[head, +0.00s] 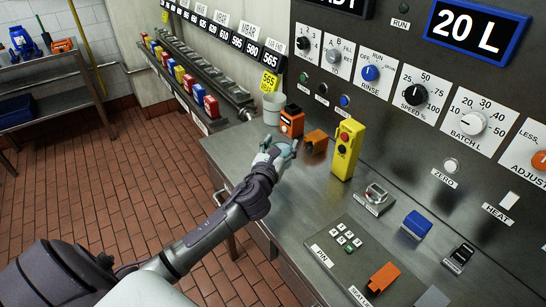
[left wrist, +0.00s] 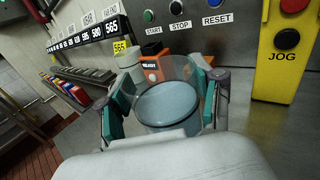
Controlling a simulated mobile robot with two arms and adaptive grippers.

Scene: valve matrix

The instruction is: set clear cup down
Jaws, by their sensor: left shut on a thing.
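The clear cup (left wrist: 167,108) is between the teal finger pads of my left gripper (left wrist: 165,100) in the left wrist view, with its round rim facing the camera. The gripper is shut on its sides. In the head view my left gripper (head: 279,152) is over the far left part of the steel counter (head: 240,148), and the cup is hard to make out there. I cannot tell whether the cup's base touches the counter. My right gripper is not in view.
A white container (head: 273,108), an orange device (head: 292,121) and an orange-brown block (head: 316,141) stand just beyond the gripper. A yellow jog pendant (head: 347,150) stands to the right. The control panel (head: 400,122) rises behind. Some bare counter lies around the gripper.

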